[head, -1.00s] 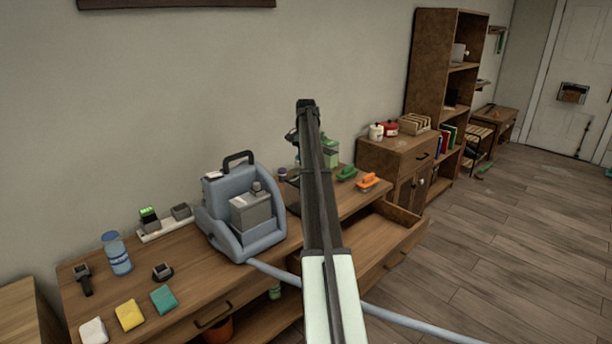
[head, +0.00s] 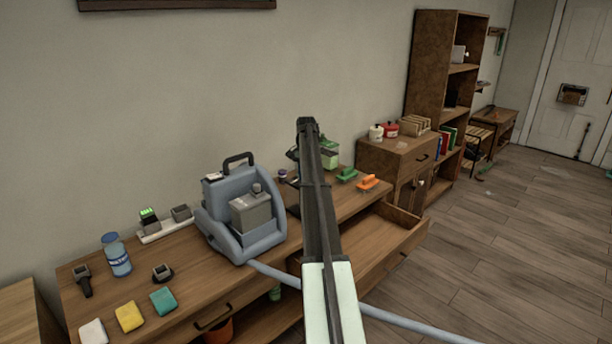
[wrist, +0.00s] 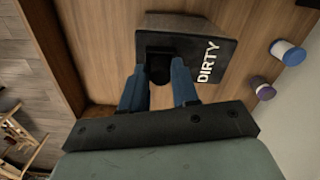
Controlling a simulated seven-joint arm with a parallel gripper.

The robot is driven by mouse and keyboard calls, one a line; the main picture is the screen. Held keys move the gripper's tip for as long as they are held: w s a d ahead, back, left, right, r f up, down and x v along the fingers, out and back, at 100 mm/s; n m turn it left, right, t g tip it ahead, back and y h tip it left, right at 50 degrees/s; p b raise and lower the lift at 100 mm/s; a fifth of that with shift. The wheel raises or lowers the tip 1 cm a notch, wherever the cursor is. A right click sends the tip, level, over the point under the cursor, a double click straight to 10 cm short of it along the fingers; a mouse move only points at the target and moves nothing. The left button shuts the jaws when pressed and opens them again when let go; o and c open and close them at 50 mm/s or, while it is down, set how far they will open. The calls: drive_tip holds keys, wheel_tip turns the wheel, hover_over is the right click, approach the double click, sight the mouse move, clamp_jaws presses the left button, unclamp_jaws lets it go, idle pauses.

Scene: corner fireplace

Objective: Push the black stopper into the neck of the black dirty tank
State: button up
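The black dirty tank (wrist: 215,62), with white DIRTY lettering, stands on the wooden surface in the wrist view. My gripper (wrist: 160,72) is at its near side, with two blue fingers pointing at it. A rounded black piece, seemingly the black stopper (wrist: 159,76), sits between the fingers, and they appear closed on its sides. It overlaps the tank's black collar in this view, so I cannot tell whether it is inside the neck. In the head view my arm hides the fingers, the stopper and most of the tank.
A blue-grey machine (head: 223,222) with a grey tank (head: 252,215) stands on the desk (head: 200,266), its hose (head: 400,318) running right. A drawer (head: 365,240) is open. A blue-and-white spool (wrist: 287,52) and a purple-topped one (wrist: 262,88) stand beside the dirty tank.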

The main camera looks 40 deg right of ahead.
drive_tip(key=o, duration=0.4)
drive_tip(key=shift+c, duration=0.2)
drive_tip(key=shift+r, duration=0.15)
wheel_tip(320, 180, up, 12)
idle(0.3)
idle(0.4)
